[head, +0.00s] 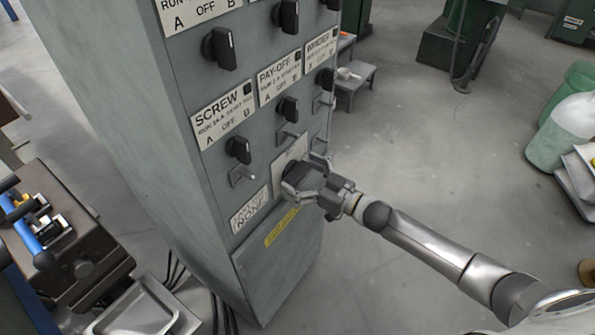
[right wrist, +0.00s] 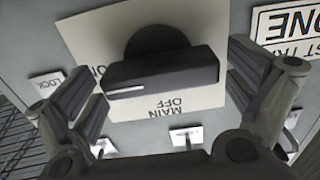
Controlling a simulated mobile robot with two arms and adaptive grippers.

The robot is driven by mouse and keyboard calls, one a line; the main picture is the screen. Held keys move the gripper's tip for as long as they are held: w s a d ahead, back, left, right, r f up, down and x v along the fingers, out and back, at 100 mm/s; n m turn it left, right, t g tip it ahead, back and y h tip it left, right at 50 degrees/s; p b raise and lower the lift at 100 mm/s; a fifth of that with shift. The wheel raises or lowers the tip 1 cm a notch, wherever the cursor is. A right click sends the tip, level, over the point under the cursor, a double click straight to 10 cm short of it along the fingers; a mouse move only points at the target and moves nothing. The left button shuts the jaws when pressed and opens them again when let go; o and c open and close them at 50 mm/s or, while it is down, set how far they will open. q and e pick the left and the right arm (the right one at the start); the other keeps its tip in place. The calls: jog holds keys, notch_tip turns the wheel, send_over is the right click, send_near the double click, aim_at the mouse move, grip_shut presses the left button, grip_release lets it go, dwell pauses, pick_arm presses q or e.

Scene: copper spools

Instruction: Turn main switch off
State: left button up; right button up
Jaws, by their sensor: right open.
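The main switch (right wrist: 163,76) is a black rotary knob with a white line on its handle, in front of a white plate (right wrist: 205,96) lettered MAIN OFF. In the right wrist view the handle lies nearly level in the picture, between my open fingers. My right gripper (head: 298,178) is open at the lower front of the grey cabinet (head: 120,100), in front of the main switch. Its fingers also show in the right wrist view (right wrist: 165,88), one on each side of the handle, apart from it as far as I can see. In the head view the gripper mostly hides the switch. My left gripper is not in view.
Other black knobs, such as the SCREW switch (head: 239,150) and the PAY-OFF switch (head: 288,109), sit above on the cabinet. Small metal lock tabs (head: 242,176) stick out below them. A dark machine (head: 75,250) stands at left. The floor (head: 440,150) at right is mostly clear.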

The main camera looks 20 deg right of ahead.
jog(key=shift+w+a, duration=0.2)
jog(key=shift+w, duration=0.05)
jog(key=c, duration=0.9)
jog(key=shift+n, duration=0.4)
jog(key=shift+c, duration=0.2)
jog(key=n+b, duration=0.1)
jog(key=n, duration=0.2)
jog(key=shift+a+n, duration=0.1)
jog(key=shift+n, duration=0.3)
jog(key=n, duration=0.2)
jog(key=n+b, duration=0.1)
jog(key=n, duration=0.1)
jog(key=shift+s+a+f+n, duration=0.1)
jog(key=shift+s+f+n, duration=0.05)
jog(key=shift+n, duration=0.15)
jog(key=n+b, duration=0.2)
jog(key=n, duration=0.2)
jog(key=shift+f, duration=0.15)
jog(key=n+b, duration=0.1)
jog(key=n, duration=0.3)
jog(key=shift+n, duration=0.3)
jog(key=shift+b, duration=0.35)
